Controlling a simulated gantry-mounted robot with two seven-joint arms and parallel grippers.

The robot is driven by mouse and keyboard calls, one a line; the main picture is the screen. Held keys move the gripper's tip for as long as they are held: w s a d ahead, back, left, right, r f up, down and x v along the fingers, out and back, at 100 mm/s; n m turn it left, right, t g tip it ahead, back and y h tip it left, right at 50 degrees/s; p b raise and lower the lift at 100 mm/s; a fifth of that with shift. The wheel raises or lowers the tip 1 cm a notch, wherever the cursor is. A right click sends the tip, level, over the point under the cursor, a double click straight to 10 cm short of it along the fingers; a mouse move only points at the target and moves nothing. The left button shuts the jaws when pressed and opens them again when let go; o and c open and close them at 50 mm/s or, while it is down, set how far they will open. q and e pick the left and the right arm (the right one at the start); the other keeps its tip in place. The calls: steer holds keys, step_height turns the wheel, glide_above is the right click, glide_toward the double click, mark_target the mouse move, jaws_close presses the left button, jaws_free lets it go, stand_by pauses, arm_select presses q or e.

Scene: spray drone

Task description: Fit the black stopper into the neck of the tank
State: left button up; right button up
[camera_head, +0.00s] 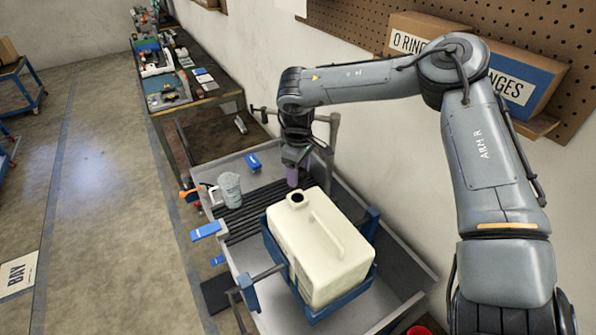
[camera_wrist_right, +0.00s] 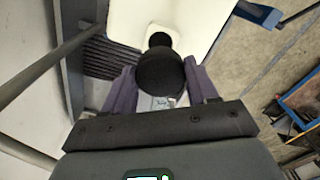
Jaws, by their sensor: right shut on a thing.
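The tank (camera_head: 318,250) is a cream-white jug with a moulded handle, seated in a blue cradle. Its neck (camera_head: 297,199) has a dark open mouth at the far end of the top. My right gripper (camera_head: 294,178) points down just beyond the neck. In the right wrist view, my right gripper (camera_wrist_right: 161,85) has its purple fingers shut on the round black stopper (camera_wrist_right: 160,72). The neck's dark mouth (camera_wrist_right: 159,40) shows just past the stopper there, on the white tank (camera_wrist_right: 185,22). The stopper looks apart from the neck. In the head view I cannot make it out. My left gripper is out of view.
The cradle (camera_head: 368,226) stands in a grey tray cart (camera_head: 405,268) with black ribbed matting. A wall lies close on the right, and a cluttered bench (camera_head: 185,85) behind.

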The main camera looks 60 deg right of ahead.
steer(key=shift+f+b, duration=1.55)
steer(key=shift+f, duration=0.35)
steer(key=shift+f+b, duration=0.3)
steer(key=shift+f, duration=0.05)
steer(key=shift+b, duration=0.4)
stand_by(0.4)
steer(key=shift+b, duration=0.45)
steer(key=shift+f+b, duration=0.8)
